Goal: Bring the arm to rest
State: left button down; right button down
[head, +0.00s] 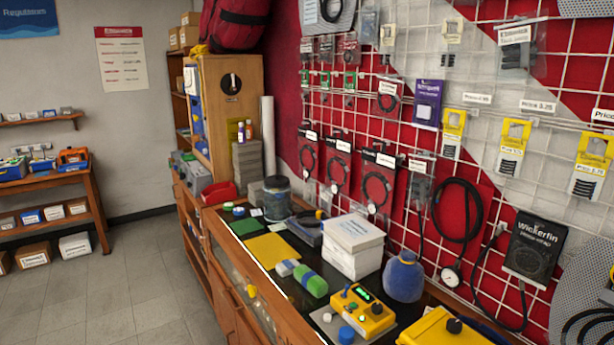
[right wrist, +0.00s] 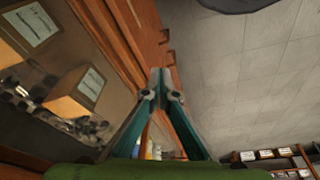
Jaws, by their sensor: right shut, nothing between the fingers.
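My right gripper (right wrist: 160,82) shows in the right wrist view, with teal fingers and grey tips that meet. It is shut and empty. It hangs in the air beside the wooden front of a counter, with the tiled floor to its right. No arm or gripper of mine shows in the head view. My left gripper is in neither view.
The wooden counter (head: 226,262) runs along the red wall with a wire grid of hanging goods. White boxes (head: 353,247), a green block (head: 312,284) and a yellow mat (head: 271,247) lie on it. The grey floor (head: 130,290) left of it is clear. A low shelf stands at far left.

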jog(key=s+d+f+b, duration=0.1)
jog(key=s+f+b, duration=0.1)
jog(key=s+f, duration=0.7)
jog(key=s+d+f+g+b, duration=0.1)
jog(key=s+d+f+b, duration=0.1)
jog(key=s+f, duration=0.8)
notch_tip(320, 180, down, 9)
jog(key=shift+s+d+r+g+b, duration=0.1)
jog(key=shift+s+d+g+b, duration=0.15)
jog(key=shift+b, duration=0.3)
jog(key=shift+w, duration=0.1)
